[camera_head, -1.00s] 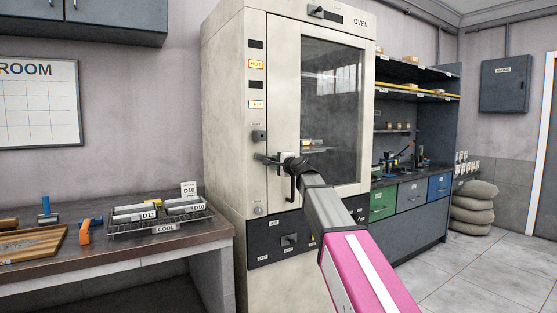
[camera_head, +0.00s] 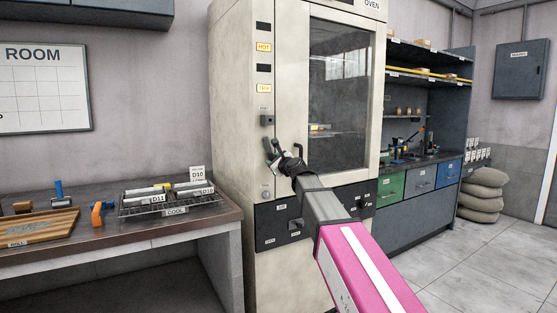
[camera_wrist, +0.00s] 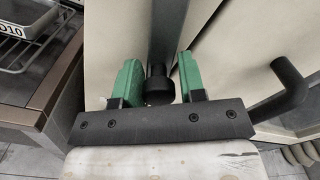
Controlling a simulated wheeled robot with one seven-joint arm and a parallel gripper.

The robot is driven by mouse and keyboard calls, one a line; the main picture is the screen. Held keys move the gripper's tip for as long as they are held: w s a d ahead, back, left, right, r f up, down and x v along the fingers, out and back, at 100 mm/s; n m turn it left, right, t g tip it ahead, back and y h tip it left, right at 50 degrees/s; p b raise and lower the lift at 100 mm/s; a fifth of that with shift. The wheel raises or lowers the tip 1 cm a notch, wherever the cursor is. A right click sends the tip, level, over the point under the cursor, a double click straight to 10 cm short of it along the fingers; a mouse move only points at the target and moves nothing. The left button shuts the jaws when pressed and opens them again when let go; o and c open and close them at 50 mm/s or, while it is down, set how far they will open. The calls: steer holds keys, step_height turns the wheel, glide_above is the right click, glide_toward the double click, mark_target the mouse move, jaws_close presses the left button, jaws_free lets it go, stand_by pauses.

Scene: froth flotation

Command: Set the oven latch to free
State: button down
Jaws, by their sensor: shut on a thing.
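The cream oven (camera_head: 236,150) stands ahead, its tall windowed door (camera_head: 340,105) closed. My gripper (camera_head: 270,152) is at the oven's front, just left of the black door handle (camera_head: 300,158). In the wrist view, its green fingers (camera_wrist: 156,76) stand on either side of a black round knob (camera_wrist: 158,92), and it is shut on this knob. My gripper hides the knob's base in the head view. The door handle shows to the right of the fingers in the wrist view (camera_wrist: 287,88). I cannot read a free marking near the knob.
A bench (camera_head: 222,215) at left holds a wire cooling tray (camera_head: 165,205), an orange tool (camera_head: 99,213) and a wooden board (camera_head: 40,228). A dark labelled panel (camera_head: 268,222) is below the door. Shelves and drawers (camera_head: 421,178) stand at right.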

steer(key=shift+s+a+f+m, duration=0.15)
steer(key=shift+s+a+m, duration=0.4)
steer(key=shift+m, duration=0.3)
steer(key=shift+s+a+f+m, duration=0.1)
steer(key=shift+s+a+m, duration=0.25)
steer(key=shift+a+m, duration=0.4)
steer(key=c, duration=0.9)
jaws_free()
steer(key=shift+o, duration=0.2)
steer(key=shift+d, duration=0.1)
steer(key=v, duration=1)
steer(key=shift+s+d, duration=0.2)
steer(key=shift+s, duration=0.15)
